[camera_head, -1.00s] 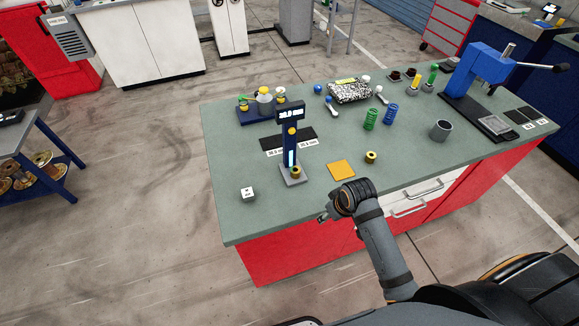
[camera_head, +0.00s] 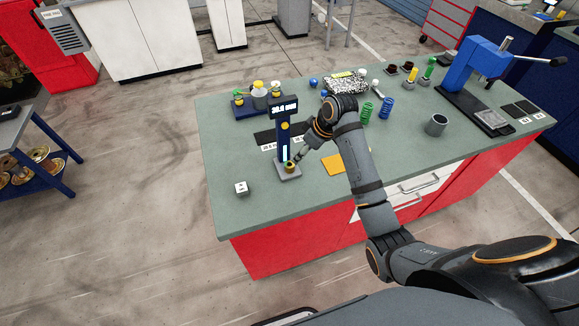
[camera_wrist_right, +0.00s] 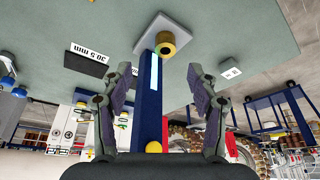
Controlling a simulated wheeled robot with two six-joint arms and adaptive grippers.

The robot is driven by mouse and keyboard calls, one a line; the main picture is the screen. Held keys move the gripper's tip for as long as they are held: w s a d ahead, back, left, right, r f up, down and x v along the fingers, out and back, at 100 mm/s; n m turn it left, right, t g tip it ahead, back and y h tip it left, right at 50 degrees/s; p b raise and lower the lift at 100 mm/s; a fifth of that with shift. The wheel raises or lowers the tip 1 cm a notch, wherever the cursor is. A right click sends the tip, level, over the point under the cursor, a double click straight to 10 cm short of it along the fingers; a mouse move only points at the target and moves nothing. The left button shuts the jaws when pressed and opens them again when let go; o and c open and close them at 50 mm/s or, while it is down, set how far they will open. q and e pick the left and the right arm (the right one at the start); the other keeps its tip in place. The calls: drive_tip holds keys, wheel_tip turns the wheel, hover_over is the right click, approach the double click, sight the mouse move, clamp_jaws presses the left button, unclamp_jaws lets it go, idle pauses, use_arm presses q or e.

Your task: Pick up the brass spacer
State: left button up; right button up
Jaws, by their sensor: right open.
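A brass spacer (camera_head: 289,165) sits on the grey base (camera_head: 289,175) of a blue gauge (camera_head: 283,130) with a lit display. In the right wrist view the brass spacer (camera_wrist_right: 166,42) shows on the pale base plate (camera_wrist_right: 176,28), in front of the blue column. My right gripper (camera_head: 297,160) is at the spacer's upper right in the head view. In the right wrist view it (camera_wrist_right: 160,85) is open and empty, its fingers apart on either side of the column and the spacer beyond the tips. My left gripper is not in view.
A white marked cube (camera_head: 241,188) stands left of the gauge. An orange pad (camera_head: 332,163) lies to its right, partly behind my arm.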

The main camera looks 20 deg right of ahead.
sight(291, 165)
drive_tip(key=x, duration=0.4)
drive_tip(key=shift+a+p, duration=0.15)
drive_tip(key=shift+p, duration=0.25)
drive_tip(key=shift+w+f, duration=0.1)
drive_tip(key=shift+f, duration=0.3)
drive_tip(key=shift+a+f+p, duration=0.15)
drive_tip(key=shift+a+p, duration=0.1)
drive_tip(key=shift+p, duration=0.1)
drive_tip(key=x, duration=0.2)
drive_tip(key=p+x, duration=0.1)
drive_tip(key=x, duration=0.1)
drive_tip(key=shift+a, duration=0.3)
drive_tip(key=shift+w+f, duration=0.1)
drive_tip(key=shift+f, duration=0.2)
clamp_jaws()
